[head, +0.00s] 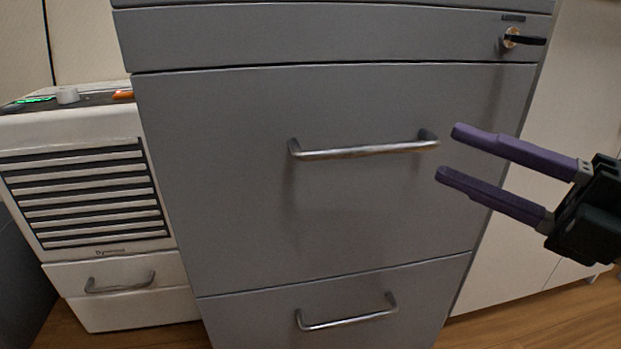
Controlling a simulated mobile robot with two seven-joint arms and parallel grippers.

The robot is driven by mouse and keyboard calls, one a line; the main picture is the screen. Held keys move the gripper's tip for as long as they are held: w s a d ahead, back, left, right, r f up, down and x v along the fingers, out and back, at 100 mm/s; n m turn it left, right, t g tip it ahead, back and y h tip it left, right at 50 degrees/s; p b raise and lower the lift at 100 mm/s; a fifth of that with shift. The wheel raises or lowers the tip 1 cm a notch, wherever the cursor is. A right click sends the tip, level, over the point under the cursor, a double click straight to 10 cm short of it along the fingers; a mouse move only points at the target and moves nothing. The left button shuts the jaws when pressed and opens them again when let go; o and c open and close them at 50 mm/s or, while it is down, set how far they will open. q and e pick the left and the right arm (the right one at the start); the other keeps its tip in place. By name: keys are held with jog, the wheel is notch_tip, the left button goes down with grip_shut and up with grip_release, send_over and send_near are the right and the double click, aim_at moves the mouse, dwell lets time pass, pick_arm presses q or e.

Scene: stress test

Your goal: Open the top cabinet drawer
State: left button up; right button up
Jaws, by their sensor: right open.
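A grey cabinet (230,210) fills the middle of the head view. Its upper large drawer (350,220) is shut and carries a horizontal metal bar handle (365,151). A lower drawer (260,318) with a similar handle (347,319) is also shut. A key (525,40) sits in a lock in the narrow panel above the upper drawer. My right gripper (447,153) is open and empty, with two purple fingers pointing left. Its fingertips are just right of the upper handle's right end and appear apart from it. My left gripper is not in view.
A white appliance (70,135) with dark slats stands left of the cabinet on a white unit with its own handle (120,283). White panels (575,130) stand at the right. Wooden floor (540,322) shows at the bottom.

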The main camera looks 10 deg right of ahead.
aim_at(380, 153)
jog(key=shift+n+g+y, duration=0.3)
jog(key=shift+n+y, duration=0.1)
jog(key=shift+n, duration=0.2)
jog(key=w+a+b, duration=0.1)
jog(key=w+a, duration=0.1)
jog(key=w+a+b, duration=0.1)
jog(key=w+a, duration=0.1)
jog(key=a, duration=0.1)
jog(key=w+a+f+b, duration=0.1)
jog(key=w+a+b, duration=0.1)
jog(key=shift+w+a+f, duration=0.1)
jog(key=shift+w+a, duration=0.1)
jog(key=shift+w, duration=0.2)
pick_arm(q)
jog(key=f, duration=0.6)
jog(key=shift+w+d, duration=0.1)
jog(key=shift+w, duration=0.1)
pick_arm(e)
grip_shut()
